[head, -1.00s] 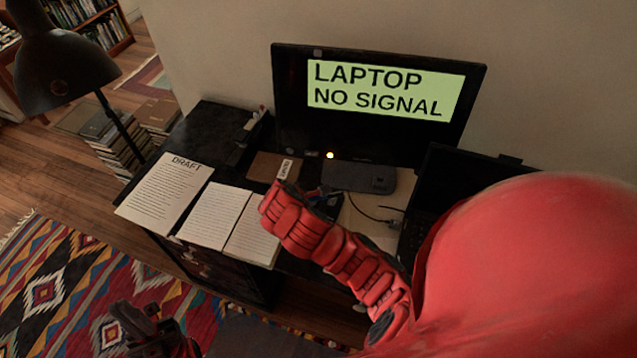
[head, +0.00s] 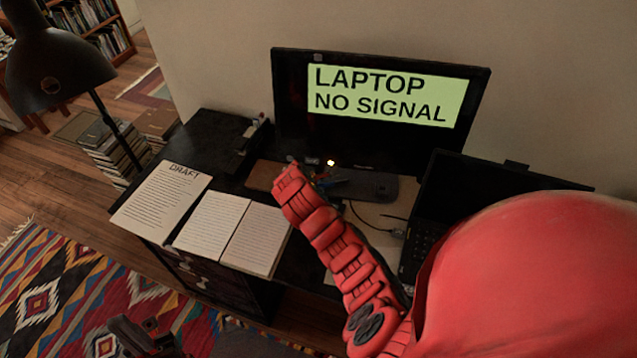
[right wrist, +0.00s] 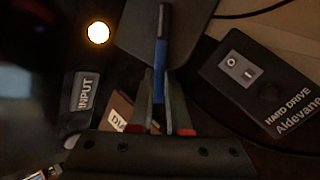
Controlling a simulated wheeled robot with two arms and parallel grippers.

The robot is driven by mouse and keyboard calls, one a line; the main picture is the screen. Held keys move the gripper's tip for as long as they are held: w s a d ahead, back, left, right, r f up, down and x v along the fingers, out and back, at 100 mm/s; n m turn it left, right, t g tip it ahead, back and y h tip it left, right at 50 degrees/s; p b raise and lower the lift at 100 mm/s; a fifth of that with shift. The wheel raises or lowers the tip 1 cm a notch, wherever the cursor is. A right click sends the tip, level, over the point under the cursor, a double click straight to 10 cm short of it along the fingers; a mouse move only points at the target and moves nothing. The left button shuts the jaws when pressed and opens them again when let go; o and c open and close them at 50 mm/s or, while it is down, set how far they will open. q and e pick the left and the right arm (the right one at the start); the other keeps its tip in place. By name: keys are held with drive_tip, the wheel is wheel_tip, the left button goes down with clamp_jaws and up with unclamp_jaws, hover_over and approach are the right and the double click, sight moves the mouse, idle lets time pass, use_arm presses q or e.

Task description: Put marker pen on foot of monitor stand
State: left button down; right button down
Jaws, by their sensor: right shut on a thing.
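The blue marker pen (right wrist: 160,55) is between the fingers of my right gripper (right wrist: 160,95) in the right wrist view, and the fingers are shut on it. Its far end overlaps the dark grey foot of the monitor stand (right wrist: 200,25); whether it touches is unclear. In the head view the foot (head: 370,187) lies below the monitor (head: 375,108). My red right arm reaches towards its left end and partly hides the right gripper. My left gripper (head: 140,338) is low at the picture's bottom left, dark and partly cut off, its opening unclear.
A black hard drive (right wrist: 262,88) lies right of the pen in the wrist view. An INPUT label (right wrist: 85,92) and a glowing light (right wrist: 98,33) are on the left. Papers (head: 212,225) cover the front left of the desk. An open laptop (head: 480,195) stands at right.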

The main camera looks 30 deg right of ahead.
drive_tip(key=shift+f, duration=0.1)
drive_tip(key=c, duration=1.3)
unclamp_jaws()
drive_tip(key=shift+f, duration=0.1)
drive_tip(key=o, duration=0.4)
